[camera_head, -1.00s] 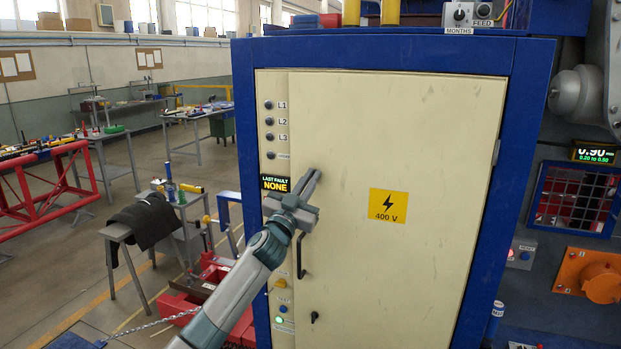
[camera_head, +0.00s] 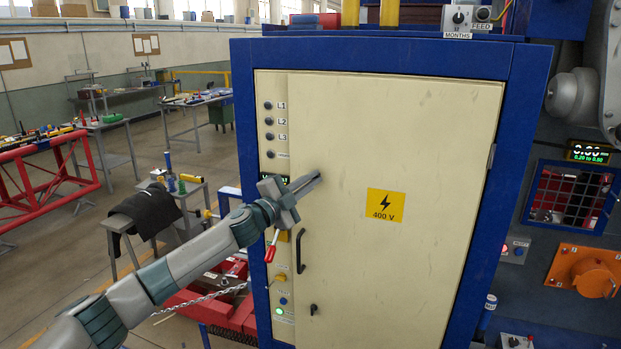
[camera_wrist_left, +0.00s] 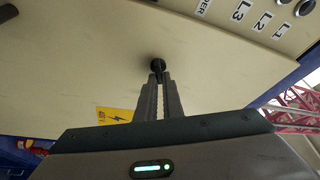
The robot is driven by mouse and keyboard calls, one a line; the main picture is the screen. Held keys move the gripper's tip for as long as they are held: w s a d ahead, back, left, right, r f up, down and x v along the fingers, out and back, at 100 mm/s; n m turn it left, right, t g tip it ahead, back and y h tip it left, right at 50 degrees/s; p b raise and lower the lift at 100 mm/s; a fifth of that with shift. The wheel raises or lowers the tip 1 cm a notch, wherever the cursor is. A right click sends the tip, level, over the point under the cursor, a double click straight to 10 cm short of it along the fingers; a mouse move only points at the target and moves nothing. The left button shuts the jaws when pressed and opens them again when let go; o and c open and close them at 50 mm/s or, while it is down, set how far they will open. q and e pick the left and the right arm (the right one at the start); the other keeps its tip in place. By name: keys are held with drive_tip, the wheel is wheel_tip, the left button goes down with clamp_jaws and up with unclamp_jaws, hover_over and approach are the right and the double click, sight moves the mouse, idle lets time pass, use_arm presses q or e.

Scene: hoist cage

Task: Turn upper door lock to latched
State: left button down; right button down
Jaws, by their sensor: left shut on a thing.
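The cream cabinet door (camera_head: 400,240) is closed in its blue frame, with a yellow 400 V sign on it. My left gripper (camera_head: 316,178) is at the upper left of the door, its fingers pointing right and slightly up. In the left wrist view, the gripper (camera_wrist_left: 158,86) is shut on the small black upper door lock (camera_wrist_left: 158,67), which stands out from the door face. In the head view this lock is hidden by the fingers, so its angle cannot be told. The black lower lock (camera_head: 313,309) shows below the door handle (camera_head: 300,251). My right gripper is out of view.
A red-handled lever (camera_head: 270,250) hangs just below my left gripper. Lamps and buttons (camera_head: 268,121) line the strip left of the door. The air before the door's middle and right is clear. An orange unit (camera_head: 588,270) sits at the right.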

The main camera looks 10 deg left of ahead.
use_arm(q)
drive_tip(key=m+g, duration=0.1)
drive_tip(key=m, duration=0.1)
drive_tip(key=m+g, duration=0.1)
drive_tip(key=m, duration=0.2)
drive_tip(key=shift+f, duration=0.15)
idle(0.4)
drive_tip(key=c, duration=1.9)
unclamp_jaws()
drive_tip(key=shift+s, duration=0.1)
drive_tip(key=b+v, duration=0.6)
drive_tip(key=v, duration=1.1)
drive_tip(key=shift+s, duration=0.15)
